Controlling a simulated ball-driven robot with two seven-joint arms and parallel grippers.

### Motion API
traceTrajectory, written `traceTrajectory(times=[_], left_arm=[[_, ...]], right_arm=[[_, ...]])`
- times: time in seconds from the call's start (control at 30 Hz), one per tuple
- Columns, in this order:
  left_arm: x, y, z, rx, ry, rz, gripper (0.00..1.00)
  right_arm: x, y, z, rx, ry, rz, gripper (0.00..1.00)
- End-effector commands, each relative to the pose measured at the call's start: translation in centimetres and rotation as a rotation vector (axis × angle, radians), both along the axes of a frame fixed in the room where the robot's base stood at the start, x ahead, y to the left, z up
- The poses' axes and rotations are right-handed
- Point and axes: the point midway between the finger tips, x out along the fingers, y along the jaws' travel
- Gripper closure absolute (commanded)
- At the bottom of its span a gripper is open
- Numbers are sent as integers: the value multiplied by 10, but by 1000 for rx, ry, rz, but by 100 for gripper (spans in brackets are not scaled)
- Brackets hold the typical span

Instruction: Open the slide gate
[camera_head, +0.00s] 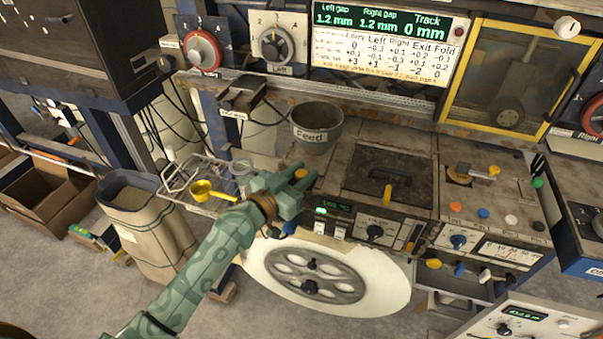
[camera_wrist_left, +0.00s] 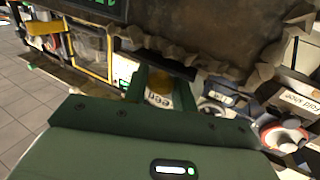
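My left gripper (camera_head: 304,178) is beside the left end of the bench, in front of the metal bucket labelled Feed (camera_head: 316,128). Its two fingers are apart. A small orange-yellow knob (camera_head: 300,173) shows at the fingertips. In the left wrist view a yellow rounded part (camera_wrist_left: 158,93) lies between the fingers (camera_wrist_left: 160,86), with the upside-down Feed label by it. I cannot tell whether the fingers touch it. No part is labelled as the slide gate, so I cannot identify it surely. My right gripper is not in view.
To the right are a dark panel with a yellow handle (camera_head: 387,194) and a yellow-framed window (camera_head: 510,80). A white spoked reel (camera_head: 325,277) hangs below the bench. A wire rack with a yellow scoop (camera_head: 205,189) and an open sack (camera_head: 145,225) stand left.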

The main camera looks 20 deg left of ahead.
Motion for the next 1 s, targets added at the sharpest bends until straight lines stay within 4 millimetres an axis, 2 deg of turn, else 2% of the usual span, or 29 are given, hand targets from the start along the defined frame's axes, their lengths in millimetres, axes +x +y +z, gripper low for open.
traceTrajectory(times=[0.17, 0.33, 0.43, 0.73, 0.77, 0.8, 1.0], left_arm=[[-5, 1, 0, 3, 0, 1, 100], [-35, 2, 0, 5, 2, 1, 100], [-46, 2, 1, 2, 0, 0, 100], [-49, 2, 0, 0, -1, 0, 100], [-49, 2, 0, -1, -2, 0, 68], [-49, 2, 0, -1, -2, 0, 57], [-49, 2, 1, 0, -1, 0, 55]], right_arm=[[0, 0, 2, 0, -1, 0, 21], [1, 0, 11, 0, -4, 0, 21], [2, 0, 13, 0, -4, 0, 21], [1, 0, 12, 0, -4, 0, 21], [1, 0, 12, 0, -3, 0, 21], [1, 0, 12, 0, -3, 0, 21], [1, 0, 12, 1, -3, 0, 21]])
